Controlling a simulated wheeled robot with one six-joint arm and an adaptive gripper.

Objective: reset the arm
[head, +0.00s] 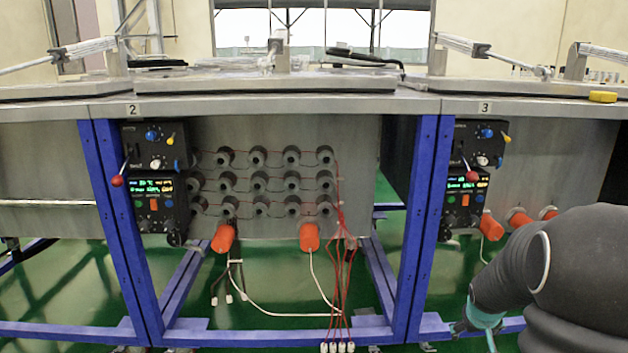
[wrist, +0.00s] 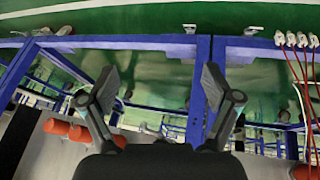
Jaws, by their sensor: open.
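My gripper (wrist: 158,100) shows in the wrist view with its two fingers spread wide apart and nothing between them. Behind the fingers are blue frame legs and the green floor. In the head view my dark arm is at the lower right, in front of station 3; the fingers cannot be made out there. The control box of station 2 (head: 155,185) and the control box of station 3 (head: 466,190) hang under the bench, each with a red-knobbed lever. The arm is apart from both boxes in the head view.
A steel bench top (head: 270,105) carries flat lids with metal cylinders. A yellow object (head: 603,96) lies at its right. Blue legs (head: 424,220) stand below. Orange plugs (head: 225,237), red wires (head: 340,270) and white cables hang under station 2. Green floor (head: 85,285) shows beneath.

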